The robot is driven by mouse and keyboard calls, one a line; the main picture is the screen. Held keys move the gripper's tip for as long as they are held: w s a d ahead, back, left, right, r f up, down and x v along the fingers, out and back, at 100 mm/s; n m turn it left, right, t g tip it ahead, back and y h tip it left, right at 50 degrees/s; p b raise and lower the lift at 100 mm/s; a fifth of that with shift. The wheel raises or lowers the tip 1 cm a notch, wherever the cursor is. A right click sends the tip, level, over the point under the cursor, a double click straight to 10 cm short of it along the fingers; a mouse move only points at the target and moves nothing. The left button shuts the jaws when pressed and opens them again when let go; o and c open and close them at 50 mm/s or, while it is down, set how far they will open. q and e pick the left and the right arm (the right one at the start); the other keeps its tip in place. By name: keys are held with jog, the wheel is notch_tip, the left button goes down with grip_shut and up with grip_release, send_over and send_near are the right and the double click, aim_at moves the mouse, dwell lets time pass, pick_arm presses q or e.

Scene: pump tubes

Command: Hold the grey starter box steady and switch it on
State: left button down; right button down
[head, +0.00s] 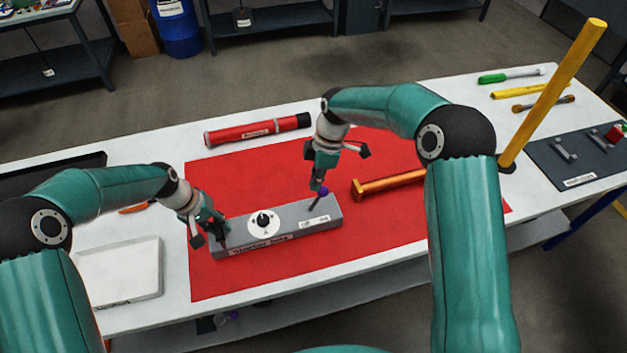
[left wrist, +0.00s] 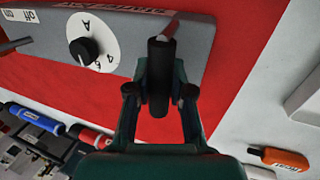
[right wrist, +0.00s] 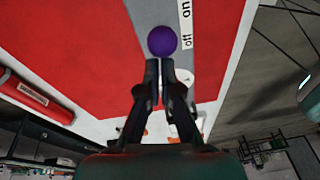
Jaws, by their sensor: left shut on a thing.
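The grey starter box (head: 281,228) lies on the red mat, with a black dial knob (head: 263,219) on a white disc. Its lever, tipped with a purple ball (head: 323,191), stands near the right end beside "off" and "on" labels. My right gripper (head: 317,183) is at the ball. In the right wrist view, its fingers (right wrist: 160,65) are together, with the purple ball (right wrist: 162,41) just past the tips, beside "off". Contact is unclear.
An orange bolt (head: 388,184) lies right of the box, and a red tube (head: 257,130) lies behind the mat. A yellow post (head: 552,92) rises at the right beside a dark board (head: 585,160). A white block (head: 118,270) is at the left. The mat behind the box is clear.

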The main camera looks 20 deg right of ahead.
pick_arm(q)
jog(key=shift+a, duration=0.3)
pick_arm(e)
jog(key=shift+d+f, duration=0.2)
jog(key=shift+d, duration=0.05)
pick_arm(q)
jog(key=shift+d, duration=0.1)
pick_arm(e)
jog(key=a+r, duration=0.3)
jog(key=a, duration=0.2)
jog(key=w+d+r, duration=0.1)
jog(key=d+r, duration=0.3)
jog(key=r, duration=0.4)
jog(key=shift+d+r, duration=0.25)
jog(key=shift+d, duration=0.15)
jog(key=shift+w, duration=0.1)
pick_arm(q)
jog(key=c, duration=1)
grip_release()
jog(key=shift+o, duration=0.2)
